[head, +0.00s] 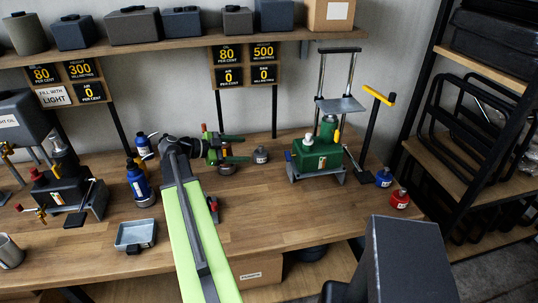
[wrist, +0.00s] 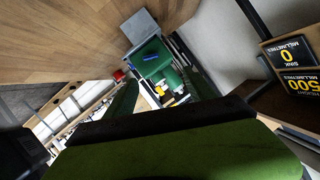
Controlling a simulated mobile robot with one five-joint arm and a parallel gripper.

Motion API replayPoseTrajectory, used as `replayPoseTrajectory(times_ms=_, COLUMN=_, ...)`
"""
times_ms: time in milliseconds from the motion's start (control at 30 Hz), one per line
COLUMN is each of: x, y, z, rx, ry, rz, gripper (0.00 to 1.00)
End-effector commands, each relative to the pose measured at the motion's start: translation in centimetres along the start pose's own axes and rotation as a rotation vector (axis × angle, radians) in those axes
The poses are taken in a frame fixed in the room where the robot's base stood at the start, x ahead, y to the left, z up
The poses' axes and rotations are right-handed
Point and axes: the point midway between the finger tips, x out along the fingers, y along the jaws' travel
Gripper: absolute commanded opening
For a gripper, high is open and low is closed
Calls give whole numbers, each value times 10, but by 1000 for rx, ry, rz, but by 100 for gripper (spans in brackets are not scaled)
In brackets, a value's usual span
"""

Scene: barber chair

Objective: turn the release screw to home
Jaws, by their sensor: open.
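A green pump unit (head: 318,158) stands on a grey base toward the right of the bench, with a green cylinder, a yellow part and a small blue part on its left. It also shows in the wrist view (wrist: 152,62), beyond my fingers. I cannot tell which part is the release screw. My gripper (head: 240,148) is open, left of the green unit and apart from it; its green fingers also show in the wrist view (wrist: 165,92). A black pump unit (head: 66,190) stands at the left with red-tipped parts.
Blue bottles (head: 140,182), a grey tray (head: 136,235) and a grey can (head: 261,155) stand on the bench. A blue pot (head: 384,177) and a red pot (head: 400,199) are near its right end. Signs (head: 245,65) hang under the shelf.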

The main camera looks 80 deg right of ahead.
Motion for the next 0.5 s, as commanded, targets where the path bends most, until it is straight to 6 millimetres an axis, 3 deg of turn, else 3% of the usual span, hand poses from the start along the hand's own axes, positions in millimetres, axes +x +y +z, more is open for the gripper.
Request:
replayPoseTrajectory(times_ms=100, x=8, y=15, z=-2, rx=-14, ry=-1, rz=75, gripper=64)
replayPoseTrajectory(times_ms=267, x=14, y=17, z=-1, rx=-14, ry=0, rz=78, gripper=64)
replayPoseTrajectory(times_ms=500, x=65, y=22, z=2, rx=-11, ry=1, rz=77, gripper=64)
